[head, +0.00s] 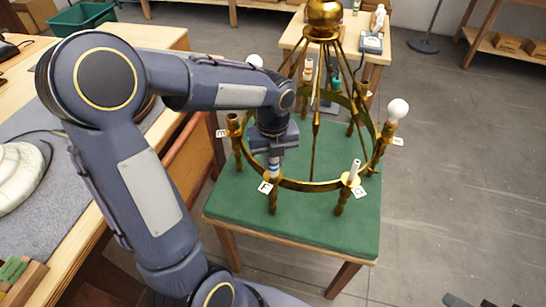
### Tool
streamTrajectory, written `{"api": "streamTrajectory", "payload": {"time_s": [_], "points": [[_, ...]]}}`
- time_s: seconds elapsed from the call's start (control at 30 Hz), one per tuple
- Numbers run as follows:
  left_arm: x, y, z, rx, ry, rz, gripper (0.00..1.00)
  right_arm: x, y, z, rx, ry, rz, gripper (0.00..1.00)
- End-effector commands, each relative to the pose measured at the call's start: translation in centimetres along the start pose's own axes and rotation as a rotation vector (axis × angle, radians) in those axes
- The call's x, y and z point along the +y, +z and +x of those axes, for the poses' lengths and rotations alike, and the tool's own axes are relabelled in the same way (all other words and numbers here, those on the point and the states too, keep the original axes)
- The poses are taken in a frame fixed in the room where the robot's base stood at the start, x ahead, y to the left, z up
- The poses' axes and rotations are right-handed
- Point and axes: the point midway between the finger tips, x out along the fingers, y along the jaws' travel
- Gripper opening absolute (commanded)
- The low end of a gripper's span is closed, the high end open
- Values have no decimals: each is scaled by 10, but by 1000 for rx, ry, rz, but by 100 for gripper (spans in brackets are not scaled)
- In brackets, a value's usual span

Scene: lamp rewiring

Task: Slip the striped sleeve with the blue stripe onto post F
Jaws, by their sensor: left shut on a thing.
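A brass ring chandelier (312,185) stands over a green-topped table. Post F (272,203) is at its front left, beside a white card marked F (265,187). My left gripper (274,153) points down at the front left of the ring. It is shut on the striped sleeve (274,167), which is white with a blue stripe. The sleeve is upright, with its lower end at the top of post F. I cannot tell whether it is around the post or just above it; the jaws hide its upper part. My right gripper is not clearly visible.
Post G (342,202) carries a plain white sleeve (354,170). A white bulb (397,109) tops a post at the right. Post E (235,127) is left of my gripper. Brass rods (317,120) rise close behind it. The green tabletop (300,222) has free room in front.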

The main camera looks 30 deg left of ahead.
Motion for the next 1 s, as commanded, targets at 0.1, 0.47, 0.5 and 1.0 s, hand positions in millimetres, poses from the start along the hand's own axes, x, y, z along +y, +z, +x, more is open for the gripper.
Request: {"api": "streamTrajectory", "payload": {"time_s": [0.1, 0.47, 0.5, 1.0], "points": [[0, -1, 10, 3, 2, 0, 3, 2, 3, 6, 0, 0, 0, 49], [0, -1, 14, 4, 2, 0, 3, 3, 3, 7, 0, 0, 0, 49], [0, -1, 14, 4, 2, 0, 3, 3, 3, 7, 0, 0, 0, 49], [1, 3, 14, 3, 2, 0, 3, 2, 2, 4, 0, 0, 0, 49]]}}
